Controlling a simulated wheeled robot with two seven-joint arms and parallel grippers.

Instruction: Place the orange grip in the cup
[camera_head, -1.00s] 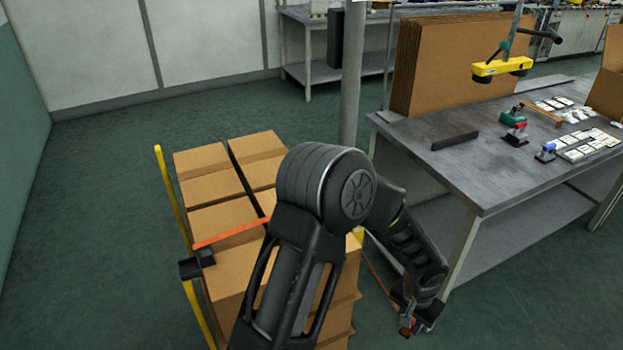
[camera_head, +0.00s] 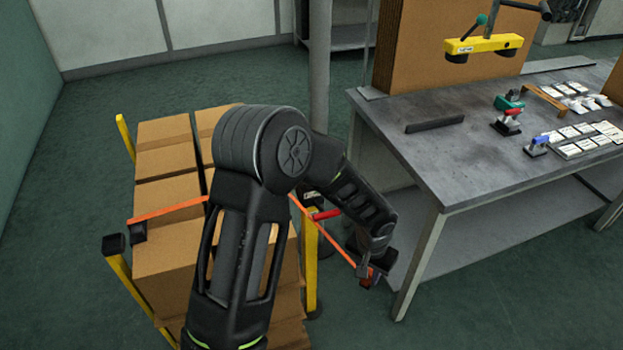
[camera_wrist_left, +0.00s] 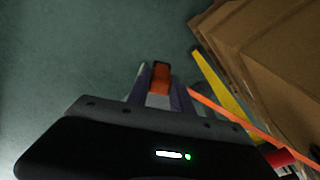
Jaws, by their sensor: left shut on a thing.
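My left gripper (camera_head: 371,268) is low beside the near left end of the workbench, to the right of the box stack. It is shut on the orange grip (camera_wrist_left: 161,77), which shows between its fingers in the wrist view. In the head view the grip is small and mostly hidden by the gripper. An orange strap (camera_head: 335,246) runs from the gripper back to the stack. I cannot make out a cup for certain. A black block-like piece (camera_head: 113,244) sits on the yellow post at the stack's left. My right gripper is not in view.
Stacked cardboard boxes (camera_head: 165,225) stand at left, with a yellow post (camera_head: 310,262) and red handle (camera_head: 326,214) at their right. The grey workbench (camera_head: 440,165) carries tools and small white parts. Green floor is open in front of the bench.

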